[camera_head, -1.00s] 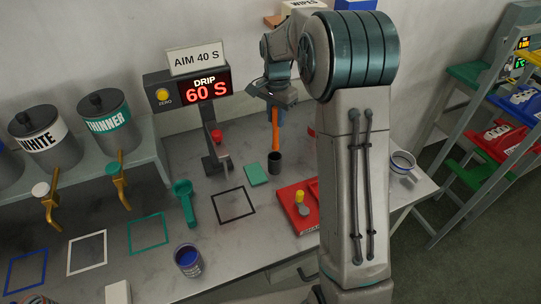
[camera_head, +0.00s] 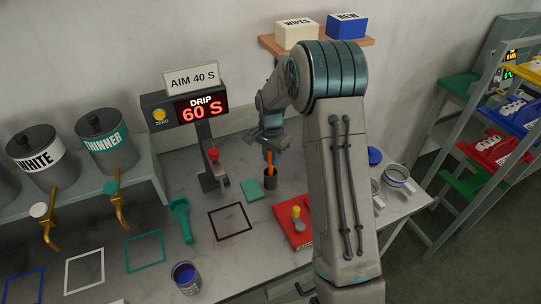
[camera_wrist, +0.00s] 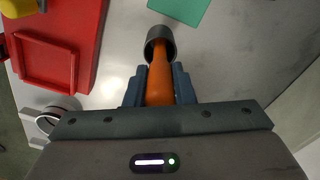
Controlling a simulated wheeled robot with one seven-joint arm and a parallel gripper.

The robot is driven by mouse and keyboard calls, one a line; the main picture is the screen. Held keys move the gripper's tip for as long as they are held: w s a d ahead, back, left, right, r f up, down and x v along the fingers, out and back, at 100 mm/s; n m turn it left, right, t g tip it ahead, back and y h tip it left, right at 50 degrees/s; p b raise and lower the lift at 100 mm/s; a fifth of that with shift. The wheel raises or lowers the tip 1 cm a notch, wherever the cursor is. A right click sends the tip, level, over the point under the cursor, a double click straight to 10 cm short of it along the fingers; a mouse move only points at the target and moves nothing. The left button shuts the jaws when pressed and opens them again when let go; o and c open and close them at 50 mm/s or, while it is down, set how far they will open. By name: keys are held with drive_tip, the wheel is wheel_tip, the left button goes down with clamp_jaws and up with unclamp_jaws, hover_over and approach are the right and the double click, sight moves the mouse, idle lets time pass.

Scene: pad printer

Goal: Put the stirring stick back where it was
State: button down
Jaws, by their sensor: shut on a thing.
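The stirring stick is orange (camera_head: 269,168) and stands upright with its lower end inside a small dark grey cup (camera_head: 270,183) on the bench. My gripper (camera_head: 269,152) is just above the cup, shut on the upper part of the stick. In the wrist view the blue-grey fingers (camera_wrist: 160,88) press on both sides of the orange stick (camera_wrist: 161,72), and its far end goes into the mouth of the grey cup (camera_wrist: 160,40). The stick's tip is hidden inside the cup.
A green pad (camera_head: 251,189) lies left of the cup, and a red tray (camera_head: 291,236) stands in front of it. The drip display stand (camera_head: 205,150) is to the left. My arm hides part of the bench's right side, where mugs (camera_head: 398,180) stand.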

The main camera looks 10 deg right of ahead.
drive_tip(key=shift+f, duration=0.1)
drive_tip(key=shift+f, duration=0.15)
drive_tip(key=c, duration=1.2)
unclamp_jaws()
drive_tip(key=shift+c, duration=0.2)
drive_tip(key=shift+r, duration=0.25)
